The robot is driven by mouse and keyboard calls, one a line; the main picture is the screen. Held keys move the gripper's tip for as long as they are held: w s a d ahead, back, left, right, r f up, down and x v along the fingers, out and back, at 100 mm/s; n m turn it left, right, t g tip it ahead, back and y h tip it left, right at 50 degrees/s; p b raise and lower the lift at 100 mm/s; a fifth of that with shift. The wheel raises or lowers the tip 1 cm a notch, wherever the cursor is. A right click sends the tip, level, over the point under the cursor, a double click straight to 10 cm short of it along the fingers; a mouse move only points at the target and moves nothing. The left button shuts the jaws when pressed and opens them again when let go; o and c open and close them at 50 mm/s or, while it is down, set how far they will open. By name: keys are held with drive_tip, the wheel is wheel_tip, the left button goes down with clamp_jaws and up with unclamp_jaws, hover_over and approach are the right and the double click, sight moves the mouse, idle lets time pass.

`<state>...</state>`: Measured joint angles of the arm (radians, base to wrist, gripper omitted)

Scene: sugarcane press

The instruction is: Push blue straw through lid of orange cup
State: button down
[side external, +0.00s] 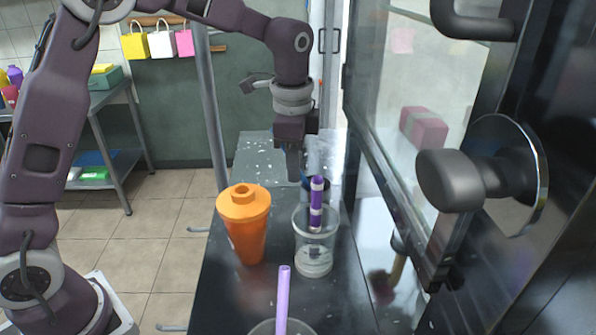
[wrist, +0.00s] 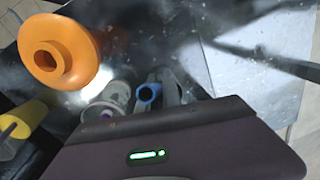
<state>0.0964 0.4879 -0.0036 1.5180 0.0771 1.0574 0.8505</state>
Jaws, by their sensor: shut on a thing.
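The orange cup (side external: 247,238) stands upright on the dark counter, with its orange lid (side external: 243,202) on top. In the wrist view the lid (wrist: 58,52) shows its raised centre with a dark round opening at upper left. My gripper (side external: 294,178) points down behind and to the right of the orange cup, apart from it. In the wrist view my gripper (wrist: 160,92) is shut on the blue straw (wrist: 148,92), whose open round end shows. In the side view the straw is mostly hidden behind the clear cup and striped straw.
A clear cup (side external: 314,255) with a purple-and-white striped straw (side external: 316,205) stands right of the orange cup. A lilac straw (side external: 283,300) rises from another cup at the front edge. A glass-fronted machine with a large knob (side external: 450,181) bounds the right. A yellow object (wrist: 22,122) lies at lower left.

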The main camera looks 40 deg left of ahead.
wheel_tip(320, 180, up, 10)
drive_tip(key=shift+f, duration=0.1)
drive_tip(key=s+r+m+t+y, duration=0.1)
drive_tip(key=s+r+m+y, duration=0.1)
drive_tip(key=s+m, duration=0.4)
drive_tip(key=s+r+m+y, duration=0.1)
drive_tip(key=s+r+m, duration=0.4)
drive_tip(key=s+m, duration=0.1)
drive_tip(key=shift+s+r+m+t+y, duration=0.25)
drive_tip(key=shift+s+m+t+y, duration=0.15)
drive_tip(key=shift+m, duration=0.3)
drive_tip(key=shift+w, duration=0.1)
wheel_tip(320, 180, down, 12)
idle(1.5)
drive_tip(key=shift+r, duration=0.1)
